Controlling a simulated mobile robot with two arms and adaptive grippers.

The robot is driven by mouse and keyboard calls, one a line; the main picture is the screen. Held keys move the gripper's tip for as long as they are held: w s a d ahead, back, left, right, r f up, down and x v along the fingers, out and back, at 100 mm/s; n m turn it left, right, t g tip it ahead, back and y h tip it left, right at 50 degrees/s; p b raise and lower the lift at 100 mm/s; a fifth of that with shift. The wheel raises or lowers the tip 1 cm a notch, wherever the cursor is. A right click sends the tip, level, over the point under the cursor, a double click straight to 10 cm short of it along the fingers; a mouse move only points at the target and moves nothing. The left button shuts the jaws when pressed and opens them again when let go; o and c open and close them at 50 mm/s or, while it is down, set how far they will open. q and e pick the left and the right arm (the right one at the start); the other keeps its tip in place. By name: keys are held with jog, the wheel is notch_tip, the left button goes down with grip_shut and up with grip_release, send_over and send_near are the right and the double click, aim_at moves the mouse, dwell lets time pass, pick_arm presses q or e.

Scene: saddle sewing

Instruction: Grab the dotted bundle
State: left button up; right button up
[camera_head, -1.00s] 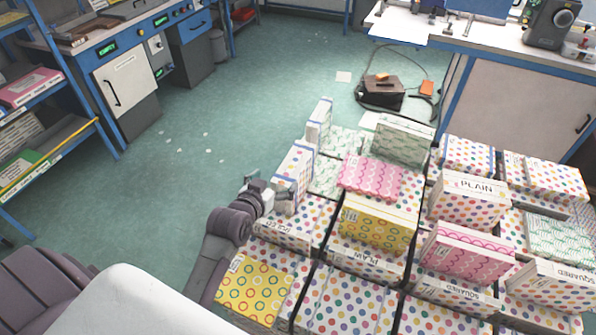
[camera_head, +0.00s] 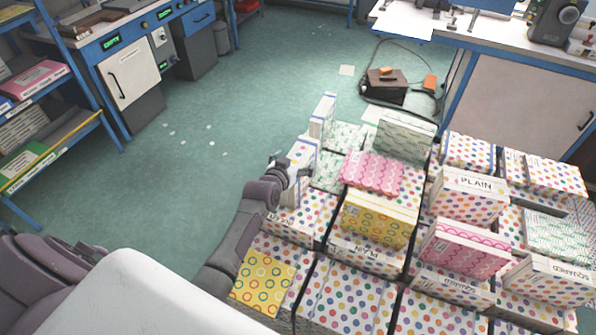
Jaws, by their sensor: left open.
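Many white bundles with coloured dots lie stacked in rows at the right. One dotted bundle (camera_head: 299,160) stands upright at the left edge of the stack, with another upright bundle (camera_head: 322,117) just behind it. My left gripper (camera_head: 286,167) is open, right beside the near upright dotted bundle on its left side. Its fingers partly overlap the bundle, and I cannot tell whether they touch it. My right gripper is not in view.
Yellow (camera_head: 379,219) and pink (camera_head: 371,173) patterned bundles sit on the dotted ones. A plain-labelled dotted bundle (camera_head: 467,192) stands at the right. A dark box (camera_head: 386,88) with a cable lies on the floor behind.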

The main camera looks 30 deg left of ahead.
pick_arm(q)
jog(key=shift+s, duration=0.1)
jog(key=shift+c, duration=1.1)
jog(key=c, duration=1.6)
jog(key=shift+w+r, duration=0.2)
jog(key=shift+r, duration=0.05)
grip_shut()
jog(key=shift+r, duration=0.1)
